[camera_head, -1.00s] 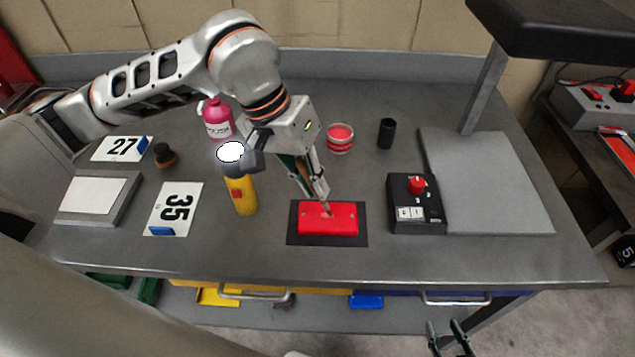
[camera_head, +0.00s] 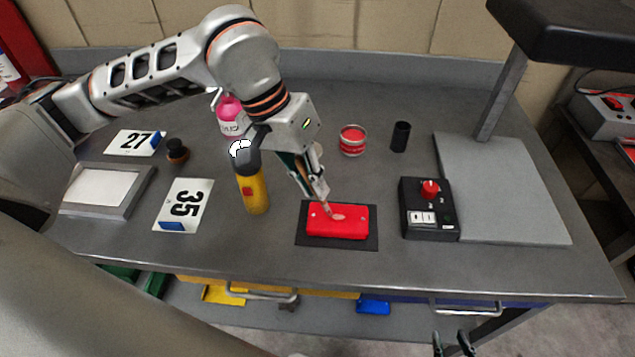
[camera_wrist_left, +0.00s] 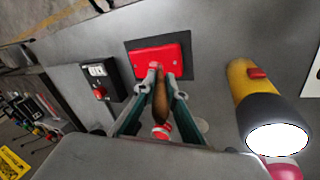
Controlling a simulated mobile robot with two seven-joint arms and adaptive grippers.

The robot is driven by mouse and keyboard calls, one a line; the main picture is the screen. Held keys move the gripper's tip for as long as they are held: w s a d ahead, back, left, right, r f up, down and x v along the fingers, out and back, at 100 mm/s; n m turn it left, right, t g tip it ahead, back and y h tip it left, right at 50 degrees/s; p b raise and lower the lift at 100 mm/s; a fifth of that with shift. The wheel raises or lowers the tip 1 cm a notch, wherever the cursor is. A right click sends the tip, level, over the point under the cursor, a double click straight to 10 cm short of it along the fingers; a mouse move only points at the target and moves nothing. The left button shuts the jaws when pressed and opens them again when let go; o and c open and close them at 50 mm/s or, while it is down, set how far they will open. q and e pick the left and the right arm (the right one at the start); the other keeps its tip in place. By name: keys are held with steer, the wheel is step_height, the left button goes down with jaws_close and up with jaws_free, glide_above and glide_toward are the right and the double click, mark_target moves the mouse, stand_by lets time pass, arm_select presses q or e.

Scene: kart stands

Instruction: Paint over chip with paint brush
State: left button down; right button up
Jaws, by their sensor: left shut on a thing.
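A red block-like panel (camera_head: 352,228) lies on a dark mat (camera_head: 305,238) near the table's front edge. A pale chip mark (camera_head: 338,217) shows on its top. My left gripper (camera_head: 319,193) is shut on the paint brush (camera_head: 326,206), with the brush tip pointing down at the mark. I cannot tell if the bristles touch it. In the left wrist view the brush's brown handle (camera_wrist_left: 161,102) sits between the fingers, and the red panel (camera_wrist_left: 172,52) lies beyond. My right gripper (camera_head: 454,344) is open and empty at the bottom edge. An open tin of red paint (camera_head: 352,141) stands behind.
A yellow flashlight (camera_head: 254,190) and a pink bottle (camera_head: 231,115) stand left of the panel. A black control box (camera_head: 413,218) and a grey stand base (camera_head: 510,205) are to the right. A black cylinder (camera_head: 400,137) stands near the paint tin. Number plates lie left.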

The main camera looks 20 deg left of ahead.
arm_select(q)
steer(key=shift+d, duration=0.15)
steer(key=shift+w+d, duration=0.2)
steer(key=shift+d, duration=0.4)
stand_by(0.4)
steer(key=shift+w+d+b, duration=0.2)
steer(key=shift+d+b, duration=0.15)
steer(key=shift+d, duration=0.35)
steer(key=shift+a, duration=0.2)
steer(key=shift+s+a, duration=0.2)
steer(key=shift+a, duration=0.35)
steer(key=shift+a+b, duration=0.1)
steer(key=shift+b, duration=0.2)
steer(key=shift+s+a, duration=0.25)
steer(key=shift+a, duration=0.4)
